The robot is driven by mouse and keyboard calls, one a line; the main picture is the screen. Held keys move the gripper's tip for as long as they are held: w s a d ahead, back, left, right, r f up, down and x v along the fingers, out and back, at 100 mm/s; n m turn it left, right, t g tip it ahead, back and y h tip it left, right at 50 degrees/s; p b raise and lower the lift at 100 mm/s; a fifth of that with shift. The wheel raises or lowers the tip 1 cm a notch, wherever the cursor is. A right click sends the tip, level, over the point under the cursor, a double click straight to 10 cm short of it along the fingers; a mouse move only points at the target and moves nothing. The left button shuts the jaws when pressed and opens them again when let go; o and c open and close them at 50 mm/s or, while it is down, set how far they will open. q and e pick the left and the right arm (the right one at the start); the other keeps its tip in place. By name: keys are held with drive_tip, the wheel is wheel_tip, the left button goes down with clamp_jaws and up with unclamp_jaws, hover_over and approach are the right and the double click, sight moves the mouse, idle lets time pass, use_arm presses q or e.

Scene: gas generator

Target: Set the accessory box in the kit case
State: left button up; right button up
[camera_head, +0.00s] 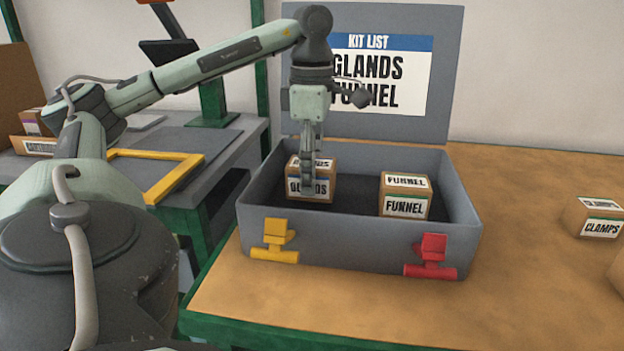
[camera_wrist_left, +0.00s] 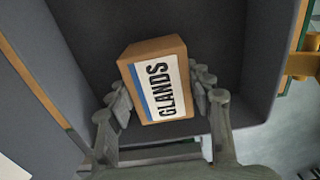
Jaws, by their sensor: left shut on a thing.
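The grey kit case (camera_head: 350,248) stands open on the table, its raised lid (camera_head: 392,128) bearing a kit list that reads GLANDS and FUNNEL. My left gripper (camera_head: 307,178) reaches down into the left part of the case and is shut on the GLANDS box (camera_head: 312,190). In the left wrist view the GLANDS box (camera_wrist_left: 155,80) sits between the two fingers (camera_wrist_left: 163,105), inside the case walls. Whether its underside touches the case floor I cannot tell. The FUNNEL box (camera_head: 405,196) stands in the right part of the case, apart from the GLANDS box. My right gripper is out of view.
A CLAMPS box (camera_head: 598,218) stands on the table at the right. The case front has a yellow latch (camera_head: 274,242) and a red latch (camera_head: 431,257). A side bench with a yellow frame (camera_head: 158,172) is at the left. The table between case and CLAMPS box is clear.

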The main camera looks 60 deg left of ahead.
use_arm(q)
drive_tip(key=shift+f, duration=0.85)
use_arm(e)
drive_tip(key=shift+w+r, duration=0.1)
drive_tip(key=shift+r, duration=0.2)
use_arm(q)
drive_tip(key=shift+f, duration=0.15)
drive_tip(key=o, duration=1.3)
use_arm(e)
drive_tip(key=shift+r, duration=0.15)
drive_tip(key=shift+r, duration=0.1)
